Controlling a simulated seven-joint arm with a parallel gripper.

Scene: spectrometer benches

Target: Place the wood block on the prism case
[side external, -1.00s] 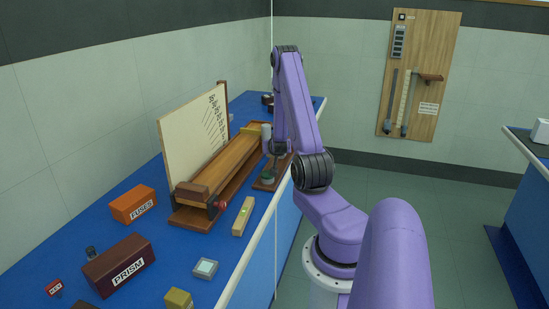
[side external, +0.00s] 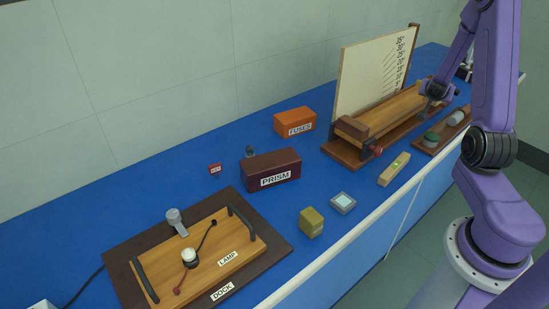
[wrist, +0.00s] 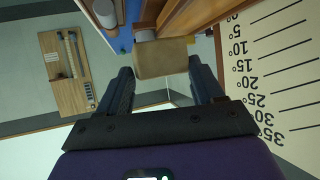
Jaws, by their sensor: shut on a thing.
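The prism case (side external: 262,168) is a dark red box labelled PRISM, resting on the blue bench in the middle of the side view. Its top is bare. My gripper (side external: 435,92) is at the right of the side view, by the far part of the wooden rail apparatus and well away from the case. In the wrist view my gripper (wrist: 163,75) is shut on a tan wood block (wrist: 162,58), which sits between the fingertips. In the side view the block is too small and too covered to make out clearly.
An orange FUSES box (side external: 294,121) stands behind the case. The rail apparatus with its angle board (side external: 365,70) is right of it. A yellow block (side external: 311,222), a small grey square item (side external: 343,203) and a level (side external: 394,169) lie in front. The lamp dock (side external: 270,233) is at front left.

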